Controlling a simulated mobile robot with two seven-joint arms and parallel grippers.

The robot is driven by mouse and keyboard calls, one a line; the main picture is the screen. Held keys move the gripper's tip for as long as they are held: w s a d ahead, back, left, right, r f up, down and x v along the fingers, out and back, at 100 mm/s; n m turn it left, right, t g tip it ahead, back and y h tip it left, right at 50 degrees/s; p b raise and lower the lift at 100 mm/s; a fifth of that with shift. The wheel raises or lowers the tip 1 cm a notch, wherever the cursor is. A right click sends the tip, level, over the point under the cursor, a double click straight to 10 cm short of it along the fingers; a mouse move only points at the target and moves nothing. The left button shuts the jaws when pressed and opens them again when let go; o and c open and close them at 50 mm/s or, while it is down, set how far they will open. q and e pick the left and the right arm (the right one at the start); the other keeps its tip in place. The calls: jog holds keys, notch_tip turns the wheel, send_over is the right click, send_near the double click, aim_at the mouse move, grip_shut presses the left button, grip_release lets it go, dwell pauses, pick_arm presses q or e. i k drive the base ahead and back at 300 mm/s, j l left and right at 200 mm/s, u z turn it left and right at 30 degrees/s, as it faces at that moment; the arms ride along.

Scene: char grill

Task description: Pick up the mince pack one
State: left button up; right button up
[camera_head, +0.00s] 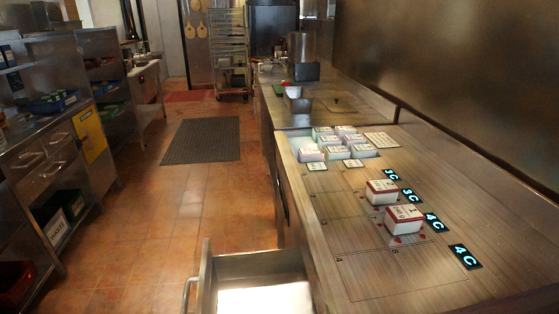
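Two white packs with red-marked labels stand apart on the right-hand counter: a nearer one (404,220) and a slightly farther one (382,192). The nearer label seems to carry a "1", but the print is too small to be sure which is mince pack one. Both rest on the counter, with small red marks around their bases. A cluster of several similar packs (361,151) stands farther back on the same counter. Neither of my grippers is in view, and nothing is seen touching the packs.
The wooden counter (325,225) has marked outlines, with black tags such as a "4C" tag (465,257) along its right side. An open drawer (255,265) juts out below its left edge. A steel wall runs along the right.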

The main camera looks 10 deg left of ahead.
aim_at(400, 219)
jog(key=j, duration=0.5)
jog(key=k+j, duration=0.15)
jog(key=j, duration=0.85)
jog(key=k+u, duration=0.05)
